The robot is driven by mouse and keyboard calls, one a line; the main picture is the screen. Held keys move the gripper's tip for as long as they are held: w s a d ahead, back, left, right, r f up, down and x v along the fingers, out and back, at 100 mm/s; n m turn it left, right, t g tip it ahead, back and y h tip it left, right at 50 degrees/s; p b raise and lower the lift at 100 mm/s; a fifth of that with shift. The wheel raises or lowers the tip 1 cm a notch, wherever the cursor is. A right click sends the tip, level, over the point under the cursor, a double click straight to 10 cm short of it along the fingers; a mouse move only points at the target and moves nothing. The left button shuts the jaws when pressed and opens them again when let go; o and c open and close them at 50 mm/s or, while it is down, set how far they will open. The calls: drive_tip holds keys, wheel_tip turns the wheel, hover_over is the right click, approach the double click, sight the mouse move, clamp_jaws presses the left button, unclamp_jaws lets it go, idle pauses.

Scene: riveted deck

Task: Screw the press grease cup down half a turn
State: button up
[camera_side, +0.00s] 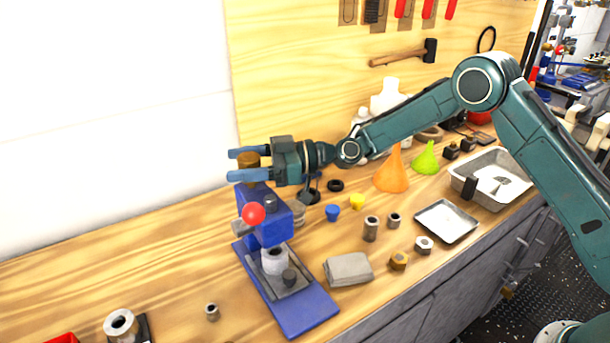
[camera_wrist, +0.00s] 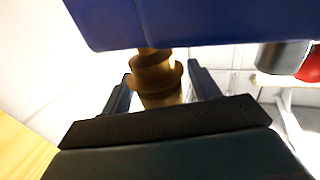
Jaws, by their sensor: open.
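The press (camera_side: 268,215) is blue with a red ball knob (camera_side: 253,214) and stands on a blue base plate on the bench. Its brass grease cup (camera_side: 249,160) sits upright on top of the press head. My gripper (camera_side: 243,164) reaches in from the right, level with the cup, its two blue fingers on either side of it. In the wrist view the cup (camera_wrist: 155,75) shows between the spread fingers, below the blue press head (camera_wrist: 190,20). The fingers are open, with a visible gap to the cup on both sides there.
A grey folded cloth (camera_side: 348,269), metal bushings (camera_side: 371,228) and nuts lie right of the press. Orange (camera_side: 392,172) and green funnels, a small tray (camera_side: 446,222) and a larger metal pan (camera_side: 492,178) stand further right.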

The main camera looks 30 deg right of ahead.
drive_tip(key=shift+w+a, duration=0.1)
drive_tip(key=shift+a, duration=0.25)
drive_tip(key=c, duration=1)
drive_tip(key=shift+t, duration=0.3)
drive_tip(key=shift+w+d+m+t+h, duration=0.1)
drive_tip(key=shift+m+t+h, duration=0.45)
drive_tip(key=shift+m+t, duration=0.25)
drive_tip(key=shift+w+d+m+t+h, duration=0.1)
drive_tip(key=shift+m+t+h, duration=0.55)
drive_tip(key=shift+t, duration=0.25)
drive_tip(key=o, duration=1)
